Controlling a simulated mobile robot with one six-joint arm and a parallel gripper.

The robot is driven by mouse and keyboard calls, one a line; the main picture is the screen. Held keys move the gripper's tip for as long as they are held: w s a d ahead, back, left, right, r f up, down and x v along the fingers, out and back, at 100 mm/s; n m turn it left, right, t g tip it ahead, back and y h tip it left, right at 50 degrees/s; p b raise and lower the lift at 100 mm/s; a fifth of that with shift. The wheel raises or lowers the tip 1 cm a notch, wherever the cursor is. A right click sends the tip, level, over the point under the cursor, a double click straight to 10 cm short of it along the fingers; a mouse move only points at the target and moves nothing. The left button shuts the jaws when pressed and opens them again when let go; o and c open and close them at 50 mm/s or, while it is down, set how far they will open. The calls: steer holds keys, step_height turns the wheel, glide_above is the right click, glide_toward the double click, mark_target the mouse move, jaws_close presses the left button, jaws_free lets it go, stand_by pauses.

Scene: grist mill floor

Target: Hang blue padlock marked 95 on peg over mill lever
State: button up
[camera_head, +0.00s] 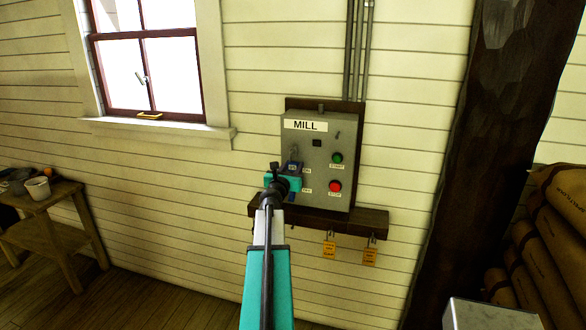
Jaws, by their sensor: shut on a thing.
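My teal gripper (290,180) is in front of the left side of the grey MILL control box (320,150). It is shut on a small dark blue padlock (292,166), which shows just above the jaws with its grey shackle upward. A pale mark shows on the padlock, too small to read. The padlock is close to the box's face beside the ON and OFF labels. My gripper and the padlock hide most of the mill lever and peg area. I cannot tell whether the shackle touches the peg.
A dark wooden ledge (373,221) runs below the box, with yellow-tagged padlocks (329,246) hanging under it. Green and red buttons (335,186) sit right of my gripper. A thick dark post (480,150) stands right. A table (50,212) stands far left.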

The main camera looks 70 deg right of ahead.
steer(key=o, duration=1.1)
steer(key=shift+c, duration=0.2)
steer(key=shift+a, duration=0.1)
steer(key=a+b, duration=0.2)
steer(key=a, duration=1.1)
steer(key=shift+s+a+b, duration=0.3)
steer(key=shift+s+b, duration=0.1)
